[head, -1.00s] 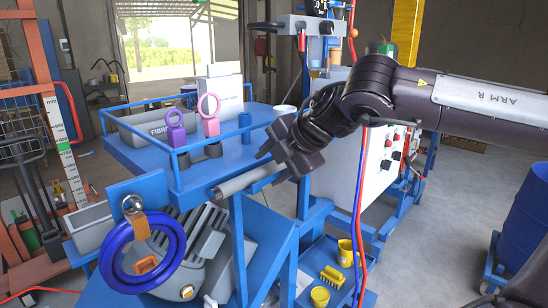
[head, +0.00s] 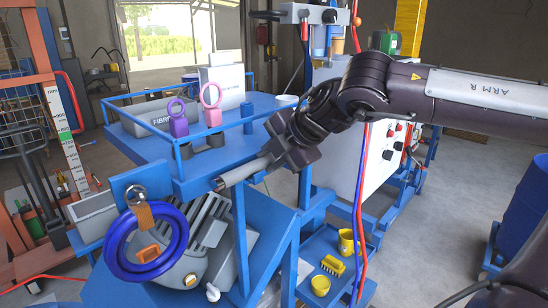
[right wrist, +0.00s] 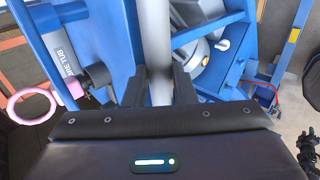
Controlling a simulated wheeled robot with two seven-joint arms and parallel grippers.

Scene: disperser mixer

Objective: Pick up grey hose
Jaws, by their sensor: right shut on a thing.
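The grey hose (head: 242,173) is a short, straight grey tube with a dark end, slanting beside the front right corner of the blue platform. My right gripper (head: 274,152) is at its upper right end. In the right wrist view the hose (right wrist: 157,40) runs lengthwise between the two dark fingers (right wrist: 159,86), which are shut on it. The gripped end is hidden by the gripper. My left gripper is in neither view.
The blue platform (head: 138,150) has a rail and carries purple and pink ring-handled pieces. A blue ring wheel (head: 116,262) and grey motor stand below. Red and blue cables (head: 360,200) hang to the right. Yellow cups and a brush (head: 333,265) sit on a low blue shelf.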

